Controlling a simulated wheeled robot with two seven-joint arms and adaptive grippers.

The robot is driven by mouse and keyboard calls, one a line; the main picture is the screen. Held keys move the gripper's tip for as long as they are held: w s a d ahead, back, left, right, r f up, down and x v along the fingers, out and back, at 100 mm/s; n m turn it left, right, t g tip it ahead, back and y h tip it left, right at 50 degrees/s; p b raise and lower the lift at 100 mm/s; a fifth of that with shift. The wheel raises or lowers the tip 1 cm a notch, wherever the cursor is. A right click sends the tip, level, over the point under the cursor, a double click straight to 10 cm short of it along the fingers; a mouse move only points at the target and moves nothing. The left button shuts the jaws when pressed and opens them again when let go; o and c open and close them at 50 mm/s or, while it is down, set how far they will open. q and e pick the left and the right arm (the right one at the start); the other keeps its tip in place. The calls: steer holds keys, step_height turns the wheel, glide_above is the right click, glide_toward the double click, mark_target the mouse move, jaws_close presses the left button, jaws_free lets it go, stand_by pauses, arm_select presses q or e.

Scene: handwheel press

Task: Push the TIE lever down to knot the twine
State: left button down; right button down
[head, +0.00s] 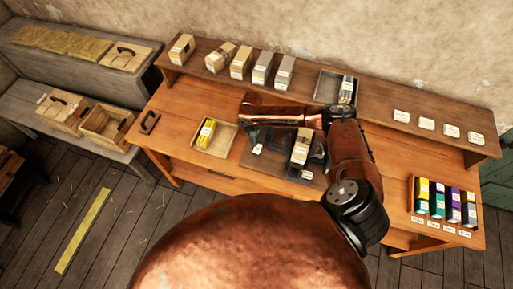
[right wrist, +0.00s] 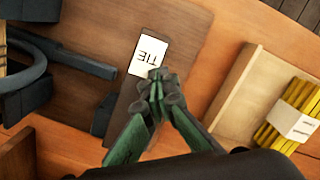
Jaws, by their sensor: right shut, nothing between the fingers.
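The dark press (head: 318,160) stands on a brown board on the workbench, with a wrapped stack (head: 301,146) upright in it. A white TIE label (right wrist: 149,54) lies on the board at its left side. In the right wrist view a dark bar (right wrist: 80,60), seemingly the lever, reaches from the press toward the label. My right gripper (right wrist: 160,85) is shut and empty, its green fingers together over the label's lower edge, beside the bar's end. I cannot tell whether it touches anything. My forearm hides part of the press in the head view. My left gripper is out of view.
A wooden tray (head: 223,151) with a yellow bundle stands left of the press; it is close by in the right wrist view (right wrist: 228,105). A shelf (head: 380,121) with several wrapped stacks runs behind. A box of coloured items (head: 412,190) stands at the right.

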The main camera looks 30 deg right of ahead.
steer(key=shift+s+d, duration=0.1)
steer(key=shift+d, duration=0.05)
step_height(320, 180, up, 12)
steer(key=w, duration=0.1)
steer(key=shift+w, duration=0.15)
steer(key=shift+f, duration=0.1)
stand_by(0.6)
